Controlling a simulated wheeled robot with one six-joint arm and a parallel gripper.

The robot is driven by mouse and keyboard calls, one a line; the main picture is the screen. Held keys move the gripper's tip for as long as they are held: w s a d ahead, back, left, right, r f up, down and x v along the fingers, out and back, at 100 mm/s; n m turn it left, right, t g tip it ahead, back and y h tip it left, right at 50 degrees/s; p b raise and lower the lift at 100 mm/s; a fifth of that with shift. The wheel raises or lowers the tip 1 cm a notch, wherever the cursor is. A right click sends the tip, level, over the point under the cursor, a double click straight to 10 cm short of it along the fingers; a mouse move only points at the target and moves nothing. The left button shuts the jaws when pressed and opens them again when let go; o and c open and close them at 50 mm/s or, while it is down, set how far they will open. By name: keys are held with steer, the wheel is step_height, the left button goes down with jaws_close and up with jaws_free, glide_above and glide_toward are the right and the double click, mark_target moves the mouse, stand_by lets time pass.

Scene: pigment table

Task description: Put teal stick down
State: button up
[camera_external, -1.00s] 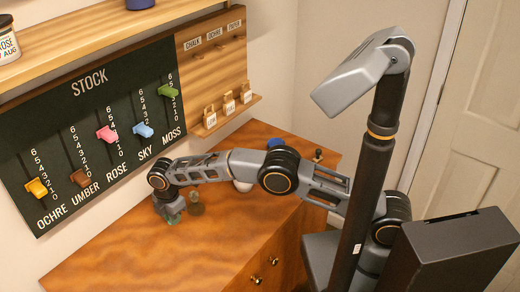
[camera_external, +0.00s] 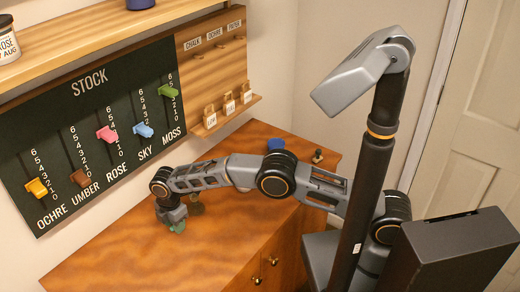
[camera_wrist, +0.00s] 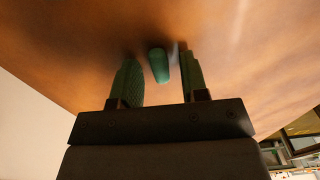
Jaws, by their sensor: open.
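The teal stick (camera_wrist: 159,66) shows in the wrist view as a short rounded piece against the brown tabletop, between my two fingers. There is a gap on each side of it, so neither finger appears to touch it. My gripper (camera_wrist: 160,82) is open, with green textured pads on its fingers. In the external view my gripper (camera_external: 176,222) points down low over the wooden table (camera_external: 150,262). Green shows at its tip there, and I cannot tell pad from stick. Whether the stick stands or lies is not clear.
A small dark round object (camera_external: 196,209) sits just right of my gripper. A blue object (camera_external: 275,145) and a small knobbed piece (camera_external: 317,156) stand at the back right. The stock board (camera_external: 100,130) is on the wall behind. The table's front left is clear.

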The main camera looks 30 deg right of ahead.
mark_target(199, 246)
steer(key=shift+r, duration=0.1)
step_height(199, 246, up, 12)
steer(key=shift+b, duration=0.3)
stand_by(0.3)
steer(key=w+d+r+m, duration=0.5)
steer(key=w+d+r, duration=0.3)
steer(key=w+d, duration=0.3)
steer(key=w+d+r+m+t, duration=0.1)
steer(key=w+d+r+m, duration=0.15)
steer(key=d, duration=0.45)
steer(key=w+d+r+m+y, duration=0.1)
steer(key=d+r+m, duration=0.15)
steer(key=d, duration=0.45)
steer(key=w+d+r+m+t, duration=0.1)
steer(key=d+m, duration=0.2)
steer(key=d, duration=0.4)
steer(key=s+d+m+t, duration=0.1)
steer(key=s+d+m, duration=0.25)
steer(key=d, duration=0.45)
steer(key=s+d+m, duration=0.2)
steer(key=d+m, duration=0.2)
steer(key=d, duration=0.5)
steer(key=s+d+f+m+t+h, duration=0.1)
steer(key=s+d+f+m, duration=0.3)
steer(key=s+d+m, duration=0.2)
steer(key=s+d, duration=0.2)
steer(key=shift+s+d+f, duration=0.35)
steer(key=shift+d+f, duration=0.05)
